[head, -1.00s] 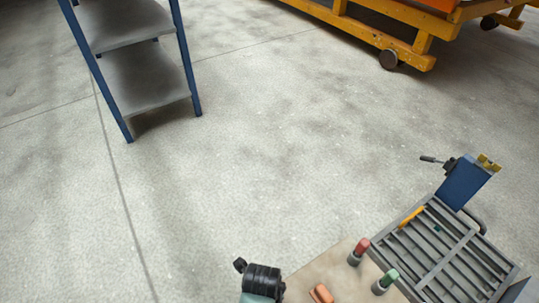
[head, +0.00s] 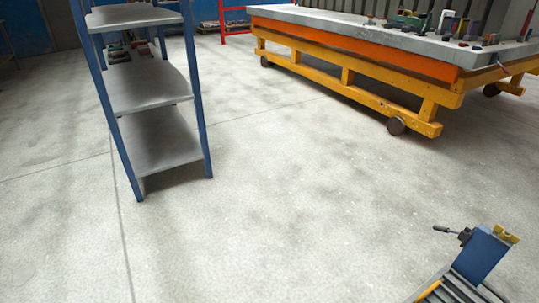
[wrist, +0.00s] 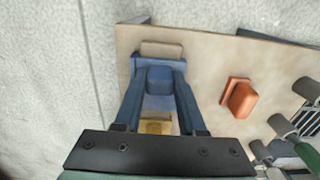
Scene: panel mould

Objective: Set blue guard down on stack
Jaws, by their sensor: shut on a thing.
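In the wrist view my gripper (wrist: 158,95) is shut on a blue piece, the blue guard (wrist: 160,78). A yellow patch (wrist: 156,125) shows between the fingers, close to my palm. The guard is seen over a beige board; I cannot tell whether it touches it. I cannot make out a stack of guards in either view.
An orange block (wrist: 240,97) lies on the beige board (wrist: 205,60), beside grey holders (wrist: 284,124). A blue-framed shelf rack (head: 150,90) stands left. A yellow-framed wheeled table (head: 350,92) with several small items stands back right. Open floor (head: 270,190) lies between.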

